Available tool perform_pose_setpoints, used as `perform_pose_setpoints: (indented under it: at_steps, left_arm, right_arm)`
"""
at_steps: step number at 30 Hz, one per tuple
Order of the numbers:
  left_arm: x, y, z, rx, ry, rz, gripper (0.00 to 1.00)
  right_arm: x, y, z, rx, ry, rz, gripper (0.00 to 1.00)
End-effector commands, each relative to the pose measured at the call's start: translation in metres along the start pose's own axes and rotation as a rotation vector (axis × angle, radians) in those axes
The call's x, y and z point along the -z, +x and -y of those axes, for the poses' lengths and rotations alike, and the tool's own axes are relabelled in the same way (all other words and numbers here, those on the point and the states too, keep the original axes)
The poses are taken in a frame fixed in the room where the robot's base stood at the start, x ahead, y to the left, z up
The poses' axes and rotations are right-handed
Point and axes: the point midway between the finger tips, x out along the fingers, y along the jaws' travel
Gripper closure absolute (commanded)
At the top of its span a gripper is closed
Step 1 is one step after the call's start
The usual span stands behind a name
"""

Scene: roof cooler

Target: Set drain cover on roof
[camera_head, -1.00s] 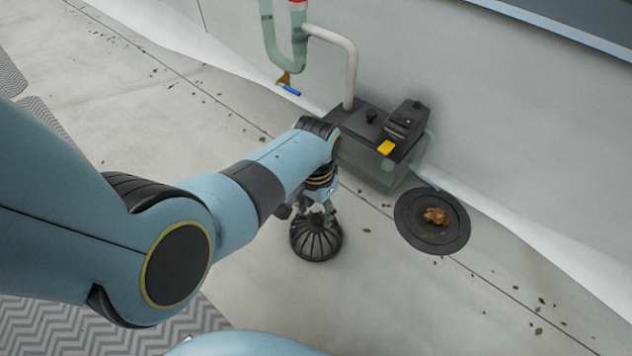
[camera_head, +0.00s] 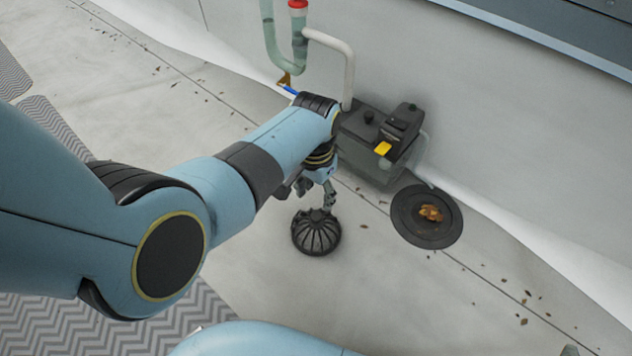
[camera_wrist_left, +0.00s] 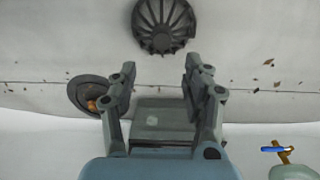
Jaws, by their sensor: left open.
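The drain cover, a black ribbed dome (camera_head: 316,232), stands on the pale roof. It also shows in the left wrist view (camera_wrist_left: 164,24), beyond my fingertips. My left gripper (camera_head: 322,196) is just above and behind the dome in the head view, with its fingers partly hidden by my arm. In the left wrist view, its two fingers (camera_wrist_left: 158,75) are spread apart with nothing between them. The round dark drain (camera_head: 408,228) lies to the right of the dome, with a clump of brown leaves (camera_head: 430,213) at its centre. My right gripper is not in view.
A dark pump box (camera_head: 384,140) with a yellow tag stands by the wall behind the drain. A pipe (camera_head: 348,75) rises from it. A valve with a blue handle (camera_wrist_left: 273,150) shows in the wrist view. Loose leaves dot the roof; grey chevron matting (camera_head: 150,330) lies at left.

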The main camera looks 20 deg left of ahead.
Motion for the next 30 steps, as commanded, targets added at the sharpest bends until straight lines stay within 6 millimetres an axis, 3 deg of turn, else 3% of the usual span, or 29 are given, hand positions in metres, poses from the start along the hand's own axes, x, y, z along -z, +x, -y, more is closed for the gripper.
perform_pose_setpoints:
  at_steps: [6, 17, 20, 25, 28, 30]
  left_arm:
    - [0.001, -0.015, 0.000, 0.000, 0.000, -0.002, 0.51]
    - [-0.005, -0.013, 0.001, 0.002, -0.006, -0.005, 0.51]
    - [-0.027, -0.004, 0.006, 0.019, -0.039, -0.041, 0.51]
    - [-0.107, 0.000, 0.027, 0.098, -0.147, -0.213, 0.51]
    - [-0.160, -0.024, 0.036, 0.150, -0.199, -0.351, 0.51]
    - [-0.191, -0.052, 0.037, 0.175, -0.221, -0.446, 0.51]
  right_arm:
    - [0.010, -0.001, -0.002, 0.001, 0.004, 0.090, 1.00]
    - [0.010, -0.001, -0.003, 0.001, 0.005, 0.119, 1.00]
    - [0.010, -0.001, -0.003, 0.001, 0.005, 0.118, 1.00]
    - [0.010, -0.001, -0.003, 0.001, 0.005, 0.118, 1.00]
    - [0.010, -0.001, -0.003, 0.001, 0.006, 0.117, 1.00]
    - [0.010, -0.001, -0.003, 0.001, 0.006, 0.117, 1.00]
